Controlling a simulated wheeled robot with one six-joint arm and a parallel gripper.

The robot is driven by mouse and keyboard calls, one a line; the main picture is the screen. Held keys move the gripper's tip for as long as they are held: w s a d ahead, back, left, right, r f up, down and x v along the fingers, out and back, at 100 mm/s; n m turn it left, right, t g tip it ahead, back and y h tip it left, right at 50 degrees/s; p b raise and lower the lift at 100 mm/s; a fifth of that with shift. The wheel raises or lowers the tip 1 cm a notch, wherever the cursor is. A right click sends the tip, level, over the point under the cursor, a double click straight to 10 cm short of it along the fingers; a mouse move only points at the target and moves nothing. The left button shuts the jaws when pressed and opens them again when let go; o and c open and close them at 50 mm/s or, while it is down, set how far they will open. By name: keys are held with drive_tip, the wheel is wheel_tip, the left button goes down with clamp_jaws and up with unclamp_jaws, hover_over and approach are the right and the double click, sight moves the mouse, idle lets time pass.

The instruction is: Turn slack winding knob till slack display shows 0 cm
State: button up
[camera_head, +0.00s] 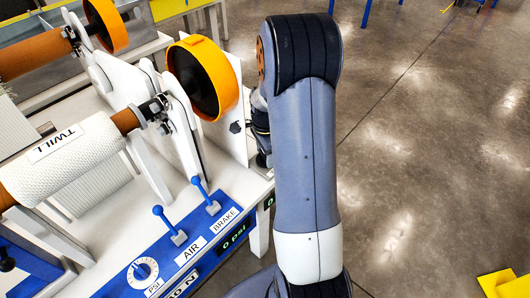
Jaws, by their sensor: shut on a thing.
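My arm (308,150) rises from the bottom edge to an elbow at the top. A dark wrist part (260,125) shows at its left, close to the machine's right side. My gripper's fingers are hidden behind the arm. I cannot make out the slack winding knob for certain; a small dark knob (236,127) sits on the white end plate. A dark display (268,202) at the panel's right end shows a green 0, its remaining text cut off by my arm. I cannot tell whether it is the slack display.
A white roll labelled TWILL (68,160) runs to an orange-rimmed wheel (228,75). The blue panel (120,275) carries blue AIR and BRAKE levers, a PSI dial (142,272) and a display (232,238) reading 0 psi. Open floor (430,150) lies right.

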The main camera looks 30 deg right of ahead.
drive_tip(key=o, duration=1)
drive_tip(key=shift+n, duration=0.3)
